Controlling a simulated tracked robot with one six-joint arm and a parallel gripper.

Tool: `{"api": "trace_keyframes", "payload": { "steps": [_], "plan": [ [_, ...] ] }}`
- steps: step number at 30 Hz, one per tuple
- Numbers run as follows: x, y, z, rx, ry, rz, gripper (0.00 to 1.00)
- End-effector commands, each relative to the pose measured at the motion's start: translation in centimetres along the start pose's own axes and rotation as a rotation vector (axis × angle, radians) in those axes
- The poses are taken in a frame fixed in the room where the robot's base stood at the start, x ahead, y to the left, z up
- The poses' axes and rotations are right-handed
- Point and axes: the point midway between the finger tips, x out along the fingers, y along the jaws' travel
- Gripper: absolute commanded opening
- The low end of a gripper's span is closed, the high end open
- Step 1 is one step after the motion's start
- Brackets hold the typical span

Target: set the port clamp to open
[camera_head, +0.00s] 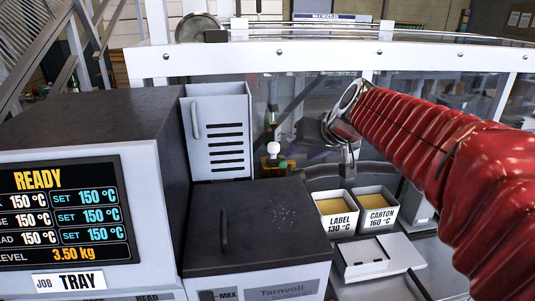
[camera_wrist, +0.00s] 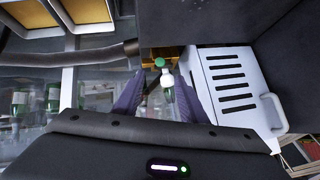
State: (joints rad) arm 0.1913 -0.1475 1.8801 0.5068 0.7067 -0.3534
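A small brass fitting (camera_head: 273,162) with a white ball knob (camera_head: 273,148) and a green round part stands behind the dark-lidded tank, beside the slotted white panel. I take it for the port clamp, but its setting cannot be told. In the wrist view the brass body (camera_wrist: 153,53), a green-topped round part (camera_wrist: 149,64) and the white knob (camera_wrist: 166,81) show ahead of my gripper. My gripper (camera_wrist: 159,78) is open, its two dark purplish fingers apart with nothing held. In the head view my gripper (camera_head: 306,155) is to the right of the knob, partly blurred behind glare.
A slotted white panel (camera_head: 218,105) stands left of the fitting. The dark-lidded tank (camera_head: 240,215) is in front. Label (camera_head: 336,222) and carton (camera_head: 377,217) bins sit to the right. A dark hose (camera_wrist: 80,59) runs close to the fitting. Bottles stand behind glass.

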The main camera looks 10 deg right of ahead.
Motion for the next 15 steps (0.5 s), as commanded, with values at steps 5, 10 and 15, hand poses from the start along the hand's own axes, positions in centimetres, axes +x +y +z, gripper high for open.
{"api": "trace_keyframes", "payload": {
  "steps": [5, 10, 15],
  "plan": [
    [2.9, 0.0, 0.1, 0.001, -0.003, -0.001, 0.38],
    [5.4, 0.0, 0.1, 0.001, -0.003, 0.0, 0.38],
    [7.8, 0.0, 0.1, 0.001, -0.003, 0.0, 0.38]
  ]
}}
